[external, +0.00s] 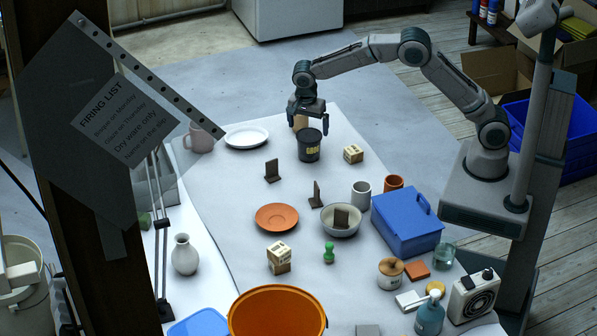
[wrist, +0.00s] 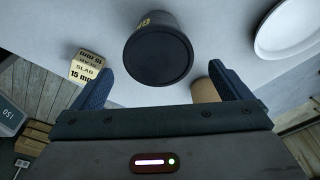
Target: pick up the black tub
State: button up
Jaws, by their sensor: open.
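The black tub (external: 309,147) stands upright on the white table, towards its far end. It has a round dark lid and a yellow label. In the wrist view the tub (wrist: 158,55) shows from above, just beyond the fingertips and roughly midway between them. My gripper (external: 307,119) is above the tub, pointing down, with its fingers apart. In the wrist view my gripper (wrist: 163,83) is open and empty. I cannot tell exactly how high the fingertips are over the lid.
A small slab block (external: 353,153) stands right of the tub. A tan cylinder (wrist: 205,91) is close to one finger in the wrist view. A white plate (external: 247,137) and a pink mug (external: 202,138) are to the left. A blue box (external: 407,226) stands nearer the front.

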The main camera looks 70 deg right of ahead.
aim_at(309, 134)
jog(key=f, duration=0.4)
jog(key=shift+s+d+f+p, duration=0.1)
jog(key=shift+d+f+p, duration=0.15)
jog(key=shift+f+p, duration=0.15)
jog(key=c, duration=1.1)
jog(key=shift+r, duration=0.15)
